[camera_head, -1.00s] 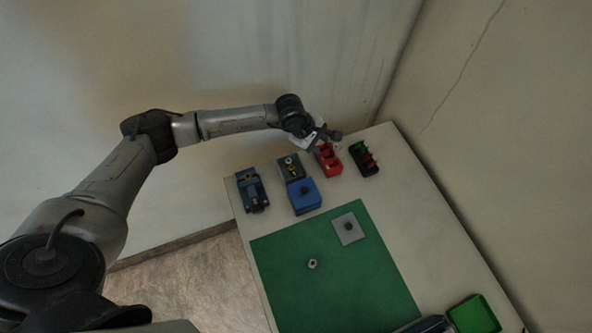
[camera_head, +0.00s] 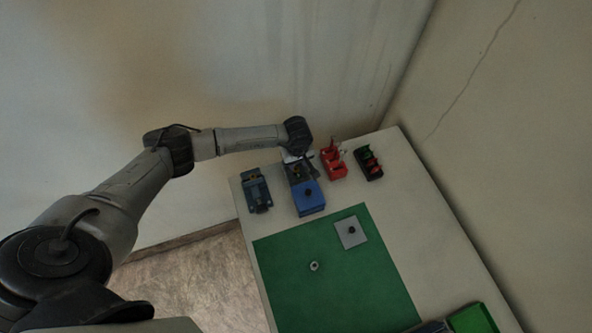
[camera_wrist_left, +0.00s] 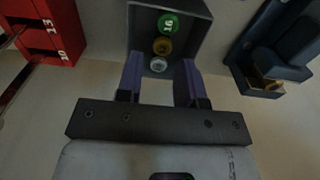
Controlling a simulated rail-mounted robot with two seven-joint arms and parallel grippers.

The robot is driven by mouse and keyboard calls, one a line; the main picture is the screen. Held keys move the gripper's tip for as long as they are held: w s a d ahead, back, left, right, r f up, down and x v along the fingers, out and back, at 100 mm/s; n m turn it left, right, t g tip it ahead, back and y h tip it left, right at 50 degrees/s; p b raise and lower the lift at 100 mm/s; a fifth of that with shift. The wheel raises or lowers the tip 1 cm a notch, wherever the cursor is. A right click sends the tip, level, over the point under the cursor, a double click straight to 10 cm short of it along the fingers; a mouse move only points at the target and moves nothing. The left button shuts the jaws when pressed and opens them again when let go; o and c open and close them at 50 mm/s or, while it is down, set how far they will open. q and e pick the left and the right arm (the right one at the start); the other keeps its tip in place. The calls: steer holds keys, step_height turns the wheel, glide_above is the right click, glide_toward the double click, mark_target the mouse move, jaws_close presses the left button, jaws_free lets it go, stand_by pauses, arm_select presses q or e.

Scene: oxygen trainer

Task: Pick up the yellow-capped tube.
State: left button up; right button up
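The yellow-capped tube (camera_wrist_left: 162,46) shows end-on in the left wrist view, inside a dark grey rack (camera_wrist_left: 196,45). It sits between a green cap marked 16 (camera_wrist_left: 168,23) and a pale grey round top (camera_wrist_left: 158,64). My left gripper (camera_wrist_left: 160,72) is open, with its two fingers apart and nothing held between them. The fingertips point at the rack, on either side of the pale top and close below the yellow cap. In the head view my left gripper (camera_head: 299,164) is over the rack and hides much of it. My right gripper is not in view.
A blue box (camera_head: 308,203) stands in front of the rack. A dark blue device (camera_head: 256,190) is to its left, a red rack (camera_head: 333,164) and a black rack (camera_head: 369,163) to its right. A green mat (camera_head: 330,285) and green tray (camera_head: 472,319) lie nearer.

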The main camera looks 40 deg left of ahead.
mark_target(296, 169)
arm_select(q)
steer(key=shift+s+a+f+p, duration=0.1)
steer(key=shift+f+p, duration=0.15)
steer(key=shift+f, duration=1.35)
steer(key=shift+s+f+p, duration=0.1)
steer(key=shift+f+p, duration=0.1)
steer(key=shift+f, duration=1.35)
steer(key=shift+c, duration=0.3)
jaws_close()
